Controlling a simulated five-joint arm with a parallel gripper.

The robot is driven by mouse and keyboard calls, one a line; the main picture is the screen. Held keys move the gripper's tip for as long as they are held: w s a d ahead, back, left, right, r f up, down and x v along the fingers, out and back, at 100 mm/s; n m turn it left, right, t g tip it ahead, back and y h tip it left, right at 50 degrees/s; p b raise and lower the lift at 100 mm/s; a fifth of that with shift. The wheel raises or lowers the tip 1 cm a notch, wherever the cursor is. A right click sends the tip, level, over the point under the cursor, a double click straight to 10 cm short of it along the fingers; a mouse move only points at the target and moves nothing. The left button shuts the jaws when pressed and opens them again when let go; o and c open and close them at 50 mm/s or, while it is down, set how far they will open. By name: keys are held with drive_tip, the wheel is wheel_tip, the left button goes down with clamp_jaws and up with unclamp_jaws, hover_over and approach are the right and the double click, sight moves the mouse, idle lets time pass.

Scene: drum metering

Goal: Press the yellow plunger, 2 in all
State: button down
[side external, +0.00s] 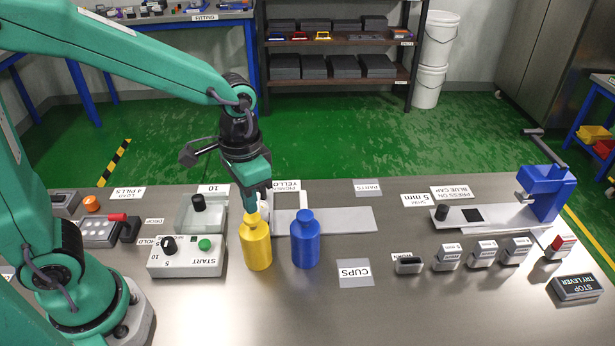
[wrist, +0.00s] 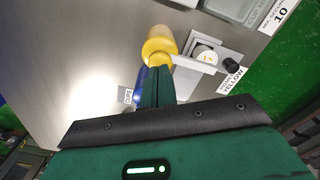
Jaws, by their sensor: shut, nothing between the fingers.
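The yellow bottle with its plunger top (side external: 257,248) stands upright on the bench, left of the blue bottle (side external: 305,243). My gripper (side external: 253,207) is shut and empty, pointing down with its fingertips right at the top of the yellow plunger. I cannot tell whether they touch it. In the wrist view the yellow bottle (wrist: 160,42) shows just beyond my closed fingers (wrist: 157,72), which hide part of its top. The blue bottle (wrist: 141,80) is mostly hidden behind the fingers there.
The START box (side external: 187,258) is close on the left. Several small labelled blocks (side external: 482,254) and a blue press (side external: 547,190) stand at right. The front middle bench is clear.

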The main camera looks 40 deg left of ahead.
sight(246, 215)
drive_tip(key=shift+f, duration=1.35)
idle(0.6)
drive_tip(key=shift+r, duration=3.55)
drive_tip(key=shift+a, duration=0.1)
drive_tip(key=shift+s+a+r, duration=0.25)
drive_tip(key=shift+a+r, duration=0.15)
drive_tip(key=s+a+r+n+t, duration=0.3)
drive_tip(key=s+a+r+t, duration=0.1)
drive_tip(key=s+a, duration=0.3)
drive_tip(key=shift+s+a+r+t, duration=0.3)
drive_tip(key=shift+a+t, duration=0.3)
drive_tip(key=shift+t, duration=0.2)
